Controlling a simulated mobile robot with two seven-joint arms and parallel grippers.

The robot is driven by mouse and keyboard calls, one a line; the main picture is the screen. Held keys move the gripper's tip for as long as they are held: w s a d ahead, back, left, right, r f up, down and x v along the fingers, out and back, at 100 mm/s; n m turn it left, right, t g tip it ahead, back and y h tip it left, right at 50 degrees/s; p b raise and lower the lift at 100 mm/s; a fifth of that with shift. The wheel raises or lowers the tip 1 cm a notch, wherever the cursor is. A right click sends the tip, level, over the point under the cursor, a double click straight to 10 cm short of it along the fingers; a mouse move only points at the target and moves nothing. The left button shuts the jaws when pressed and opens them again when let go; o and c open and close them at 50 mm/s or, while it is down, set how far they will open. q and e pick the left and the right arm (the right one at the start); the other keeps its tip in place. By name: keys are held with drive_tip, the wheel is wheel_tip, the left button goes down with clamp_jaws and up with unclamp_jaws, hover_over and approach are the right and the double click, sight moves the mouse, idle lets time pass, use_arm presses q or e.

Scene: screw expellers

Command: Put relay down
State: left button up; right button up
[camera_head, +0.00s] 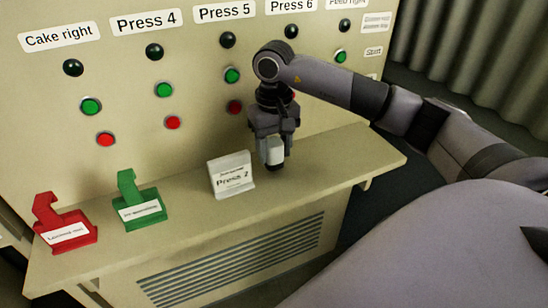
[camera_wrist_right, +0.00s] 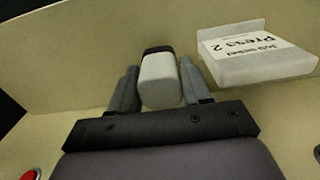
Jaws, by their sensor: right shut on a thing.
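The relay is a small light-grey block with a dark end (camera_wrist_right: 160,80). It sits between the two grey fingers of my right gripper (camera_wrist_right: 155,92) in the right wrist view. In the head view my right gripper (camera_head: 273,150) points down over the ledge, shut on the relay (camera_head: 274,152). The relay's lower end is close to the ledge surface; I cannot tell whether it touches. My left gripper is not in view.
A white "Press 2" card holder (camera_head: 231,176) stands just left of the relay on the ledge (camera_head: 330,165). A green holder (camera_head: 139,205) and a red holder (camera_head: 65,225) stand farther left. A button panel (camera_head: 200,110) rises behind. The ledge's right end is clear.

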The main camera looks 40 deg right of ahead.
sight(274, 160)
drive_tip(key=shift+f, duration=1.5)
drive_tip(key=shift+f, duration=0.15)
drive_tip(key=o, duration=1.1)
